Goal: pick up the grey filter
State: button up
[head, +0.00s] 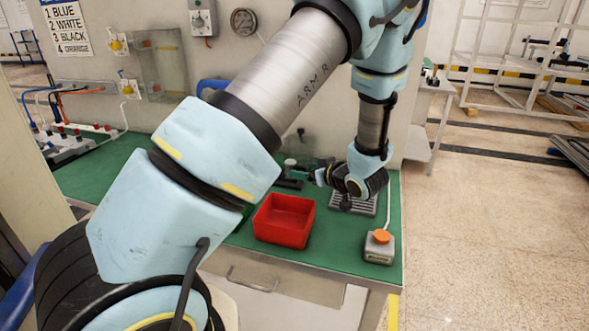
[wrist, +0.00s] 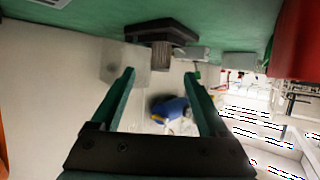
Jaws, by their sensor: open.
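A grey ribbed cylinder, which looks like the grey filter (wrist: 160,55), stands at a black block-like holder (wrist: 150,28) on the green mat. The wrist view appears upside down, with the mat at the top. My gripper (wrist: 160,76) is open and empty. Its two dark green fingers point toward the cylinder, which shows between and beyond the fingertips, apart from them. In the head view my gripper (head: 312,176) is low over the bench behind the red bin, pointing left. A small grey cylinder (head: 290,163) shows just left of it, partly hard to make out.
A red bin (head: 284,221) sits in front of my gripper on the green bench top (head: 110,171). A grey slotted tray (head: 354,204) lies under my wrist. A grey box with an orange button (head: 379,246) stands at the right front. A panel wall rises behind the bench.

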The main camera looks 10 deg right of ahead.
aim_at(294, 168)
jog(key=shift+p+x, duration=1.5)
jog(key=shift+x, duration=2.1)
grip_shut()
